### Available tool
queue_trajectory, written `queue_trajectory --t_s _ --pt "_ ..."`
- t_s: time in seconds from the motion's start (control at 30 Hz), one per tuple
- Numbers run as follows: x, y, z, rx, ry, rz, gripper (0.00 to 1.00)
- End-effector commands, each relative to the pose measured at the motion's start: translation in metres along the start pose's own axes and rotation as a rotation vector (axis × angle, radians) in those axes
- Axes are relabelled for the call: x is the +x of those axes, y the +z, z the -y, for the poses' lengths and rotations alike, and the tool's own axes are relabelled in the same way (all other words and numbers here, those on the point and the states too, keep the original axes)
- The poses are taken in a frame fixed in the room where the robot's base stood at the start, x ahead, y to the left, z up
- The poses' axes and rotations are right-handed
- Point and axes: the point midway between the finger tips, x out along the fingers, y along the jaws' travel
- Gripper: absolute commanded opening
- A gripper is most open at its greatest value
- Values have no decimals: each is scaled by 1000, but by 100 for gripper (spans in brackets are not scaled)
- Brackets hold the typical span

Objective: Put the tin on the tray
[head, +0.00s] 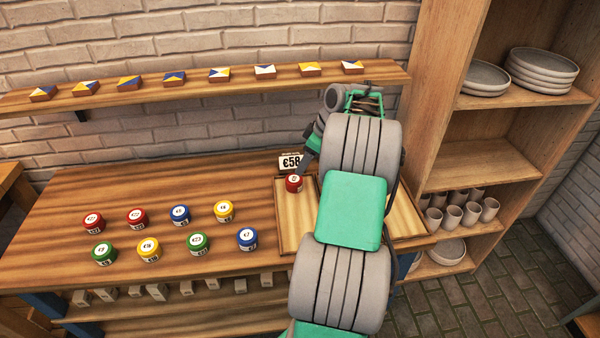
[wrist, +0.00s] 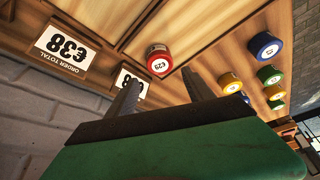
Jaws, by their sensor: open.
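A red tin (head: 294,184) with a white label stands upright in the back left part of the wooden tray (head: 291,222), near its left edge. In the wrist view the red tin (wrist: 158,59) is just beyond my fingertips, roughly in line with the gap between them. My gripper (head: 306,163) is open and empty, close behind and above the tin. In the wrist view its two fingers (wrist: 162,77) are spread apart. My arm hides much of the tray's middle in the head view.
Several red, blue, yellow and green tins, among them a blue one (head: 247,239), stand on the table left of the tray. A price card (head: 291,162) stands behind the tray. A wall shelf (head: 200,90) with tiles is above; a cupboard (head: 490,165) is at right.

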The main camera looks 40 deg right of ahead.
Motion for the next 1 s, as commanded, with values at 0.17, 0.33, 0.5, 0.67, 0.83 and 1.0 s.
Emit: queue_trajectory --t_s 0.17,0.33,0.5,0.67,0.83,1.0 --pt "-14 0 0 0 0 1 61" --pt "-21 -43 38 24 2 18 61" --pt "-36 -120 194 144 31 72 61" --pt "-43 -99 336 277 89 96 61" --pt "-38 -52 395 364 133 94 61" --pt "-36 -42 400 384 141 97 61"
